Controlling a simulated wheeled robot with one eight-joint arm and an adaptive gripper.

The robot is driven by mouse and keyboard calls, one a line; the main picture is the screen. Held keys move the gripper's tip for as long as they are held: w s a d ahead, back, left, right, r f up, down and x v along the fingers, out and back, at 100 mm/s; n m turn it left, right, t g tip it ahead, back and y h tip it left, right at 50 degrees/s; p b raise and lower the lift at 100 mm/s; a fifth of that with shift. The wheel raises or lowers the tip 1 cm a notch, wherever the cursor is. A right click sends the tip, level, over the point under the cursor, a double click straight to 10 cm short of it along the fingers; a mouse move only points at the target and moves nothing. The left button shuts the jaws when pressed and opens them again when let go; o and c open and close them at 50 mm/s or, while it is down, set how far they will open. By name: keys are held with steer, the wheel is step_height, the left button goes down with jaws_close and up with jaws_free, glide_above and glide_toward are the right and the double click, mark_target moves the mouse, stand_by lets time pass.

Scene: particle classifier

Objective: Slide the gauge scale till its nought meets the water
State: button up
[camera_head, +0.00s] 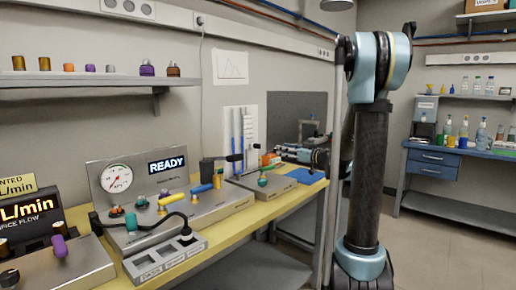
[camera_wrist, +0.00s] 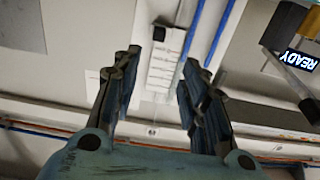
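The gauge board (camera_head: 228,122) is a white panel on the wall behind the bench, with upright blue tubes in front of it. In the wrist view a pale scale strip with dark marks (camera_wrist: 163,68) lies beyond and between my fingertips, beside a blue tube (camera_wrist: 205,28). A small black block (camera_wrist: 160,32) sits near the strip. My gripper (camera_wrist: 160,60) is open, its dark fingers apart with nothing seen held. In the head view my gripper (camera_head: 284,153) is small, right of the gauge and partly hard to make out. The water level and the nought are too small to tell.
A grey console with a dial and READY display (camera_head: 167,165) stands on the yellow bench (camera_head: 275,208), with valves, hoses and a grey tray (camera_head: 165,262) in front. A shelf with small knobs (camera_head: 90,80) is above. Open floor lies right, before a blue-topped bench (camera_head: 460,148).

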mark_target(259, 145)
steer(key=x, duration=1.7)
steer(key=shift+w+a+r, duration=0.15)
steer(key=shift+w+r, duration=0.05)
